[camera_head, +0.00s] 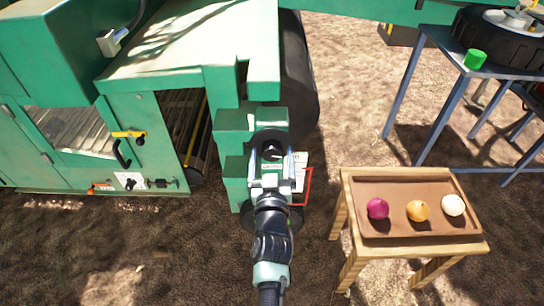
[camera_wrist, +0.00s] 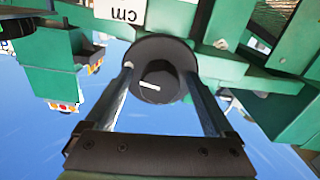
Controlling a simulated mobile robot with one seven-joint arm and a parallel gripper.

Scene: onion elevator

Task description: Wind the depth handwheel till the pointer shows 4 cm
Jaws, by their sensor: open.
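The depth handwheel (camera_wrist: 160,52) is a dark round disc with a protruding hub in the wrist view. The hub carries a short white line. In the head view the handwheel (camera_head: 268,137) is a dark ring on a green post, partly covered by my gripper. My gripper (camera_wrist: 160,72) is open, with one finger on each side of the hub; contact cannot be told. It also shows in the head view (camera_head: 271,162).
The green machine (camera_head: 75,60) fills the left and top of the head view. A wooden table (camera_head: 410,250) at right bears a brown tray (camera_head: 385,182) with three onions. A blue-legged bench (camera_head: 425,42) holds a tyre and green cup. Bare soil lies between.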

